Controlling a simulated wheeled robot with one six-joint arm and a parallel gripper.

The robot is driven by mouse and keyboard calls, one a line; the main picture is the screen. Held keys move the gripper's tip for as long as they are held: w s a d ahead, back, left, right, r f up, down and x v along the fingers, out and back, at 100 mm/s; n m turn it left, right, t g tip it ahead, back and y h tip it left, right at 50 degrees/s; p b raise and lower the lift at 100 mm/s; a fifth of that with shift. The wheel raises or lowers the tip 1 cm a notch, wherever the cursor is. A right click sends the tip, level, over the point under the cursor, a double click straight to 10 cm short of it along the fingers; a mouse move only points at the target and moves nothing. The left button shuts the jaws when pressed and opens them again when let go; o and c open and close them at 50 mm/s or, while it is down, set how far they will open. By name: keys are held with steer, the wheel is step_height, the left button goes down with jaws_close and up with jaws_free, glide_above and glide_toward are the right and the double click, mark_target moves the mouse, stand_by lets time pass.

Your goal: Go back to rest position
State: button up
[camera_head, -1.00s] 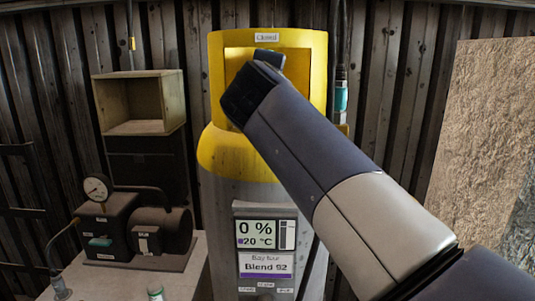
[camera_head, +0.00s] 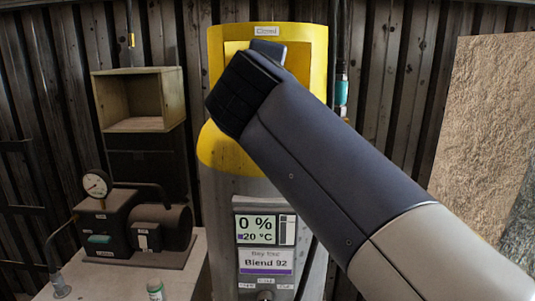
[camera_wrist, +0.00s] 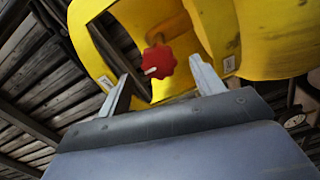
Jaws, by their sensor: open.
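My gripper (camera_wrist: 160,85) shows in the wrist view with its two fingers apart and nothing between them. A red knob (camera_wrist: 160,62) with a white mark sits beyond the fingertips, inside the opening of the yellow housing (camera_wrist: 255,35); I see no contact between knob and fingers. In the head view my arm reaches from the lower right across the yellow housing (camera_head: 222,150). The arm hides the housing's opening, the knob and my fingers there.
A grey cylinder body with a display (camera_head: 265,230) reading 0 % stands below the housing. At left are an open wooden box (camera_head: 140,125) and a motor unit with a gauge (camera_head: 97,183) on a bench (camera_head: 190,275). A rough brown panel (camera_head: 480,130) stands at right.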

steer(key=s, duration=0.4)
steer(key=w+p, duration=0.1)
steer(key=w, duration=0.9)
steer(key=shift+d, duration=0.15)
steer(key=shift+w+r+n+p, duration=0.25)
steer(key=shift+w+n+p, duration=0.1)
steer(key=shift+p, duration=0.25)
steer(key=shift+s+n+p, duration=0.2)
steer(key=shift+n+p, duration=0.75)
steer(key=shift+n, duration=0.2)
steer(key=shift+w+n+p, duration=0.1)
steer(key=shift+n+p, duration=0.75)
steer(key=shift+n, duration=0.35)
steer(key=n+p, duration=0.4)
steer(key=n, duration=0.1)
steer(key=shift+f, duration=0.1)
steer(key=n+p, duration=0.5)
steer(key=n, duration=0.1)
steer(key=shift+d+n, duration=0.1)
steer(key=shift+n, duration=0.3)
steer(key=n+p, duration=0.2)
steer(key=shift+f+n+p, duration=0.1)
steer(key=shift+n+p, duration=0.25)
steer(key=shift+n, duration=0.05)
steer(key=shift+f+n+p, duration=0.15)
steer(key=shift+n+p, duration=0.4)
steer(key=shift+n, duration=0.25)
